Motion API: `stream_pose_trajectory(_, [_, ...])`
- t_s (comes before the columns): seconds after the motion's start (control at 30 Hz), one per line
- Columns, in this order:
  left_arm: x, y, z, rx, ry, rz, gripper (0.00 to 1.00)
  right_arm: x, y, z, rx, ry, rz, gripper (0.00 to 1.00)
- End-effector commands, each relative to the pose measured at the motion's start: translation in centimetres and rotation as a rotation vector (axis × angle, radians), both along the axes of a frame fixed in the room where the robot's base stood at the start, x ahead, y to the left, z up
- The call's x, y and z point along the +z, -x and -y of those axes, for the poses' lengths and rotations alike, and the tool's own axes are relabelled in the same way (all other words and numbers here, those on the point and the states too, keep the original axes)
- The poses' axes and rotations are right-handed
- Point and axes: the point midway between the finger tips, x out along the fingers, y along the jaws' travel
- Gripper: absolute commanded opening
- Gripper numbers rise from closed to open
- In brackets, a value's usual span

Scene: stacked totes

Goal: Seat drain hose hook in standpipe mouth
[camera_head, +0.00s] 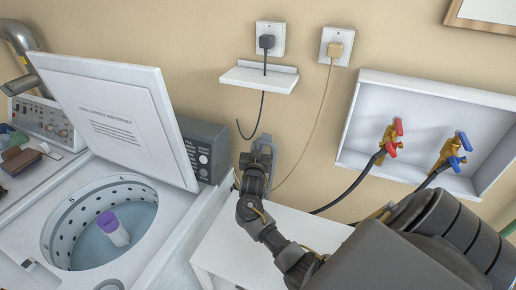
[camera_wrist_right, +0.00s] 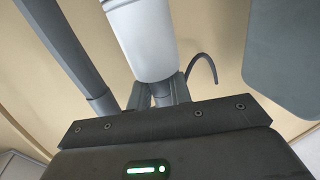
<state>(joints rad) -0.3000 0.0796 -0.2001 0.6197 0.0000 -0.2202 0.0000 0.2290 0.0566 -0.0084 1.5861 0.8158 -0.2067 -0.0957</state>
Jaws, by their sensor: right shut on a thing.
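My right gripper (camera_head: 262,148) is in the head view, low against the wall above the white cabinet, shut on a grey part of the drain hose hook. The fingers hide most of that part. In the right wrist view the jaws (camera_wrist_right: 165,95) close around a short grey tube piece. A white cylinder (camera_wrist_right: 145,40) lies just beyond the jaws; I cannot tell whether it is the standpipe or whether it touches the hook. A dark grey pipe (camera_wrist_right: 75,55) runs beside it on the left. No standpipe mouth shows clearly. My left gripper is out of view.
The open washer lid (camera_head: 115,115) and control panel (camera_head: 205,150) stand left of the gripper. A white shelf (camera_head: 260,77) and hanging black cord (camera_head: 257,118) are above it. A recessed box (camera_head: 430,95) with red and blue valves is at right.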

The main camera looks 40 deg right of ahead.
Motion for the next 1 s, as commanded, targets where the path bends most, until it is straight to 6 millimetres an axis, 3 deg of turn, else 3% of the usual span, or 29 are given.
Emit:
stream_pose_trajectory(0.27, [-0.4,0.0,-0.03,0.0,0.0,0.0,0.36,-1.18,0.19,-0.08,-0.001,-0.008,-0.012,0.0])
stream_pose_trajectory(0.3, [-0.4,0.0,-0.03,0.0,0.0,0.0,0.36,-1.21,0.19,-0.07,-0.001,-0.008,-0.012,0.22])
stream_pose_trajectory(0.5, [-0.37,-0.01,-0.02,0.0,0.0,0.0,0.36,-1.29,0.33,0.07,-0.005,-0.01,-0.015,0.46])
stream_pose_trajectory(1.0, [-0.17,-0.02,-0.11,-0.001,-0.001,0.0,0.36,-1.29,0.61,0.17,-0.01,-0.009,-0.017,0.46])
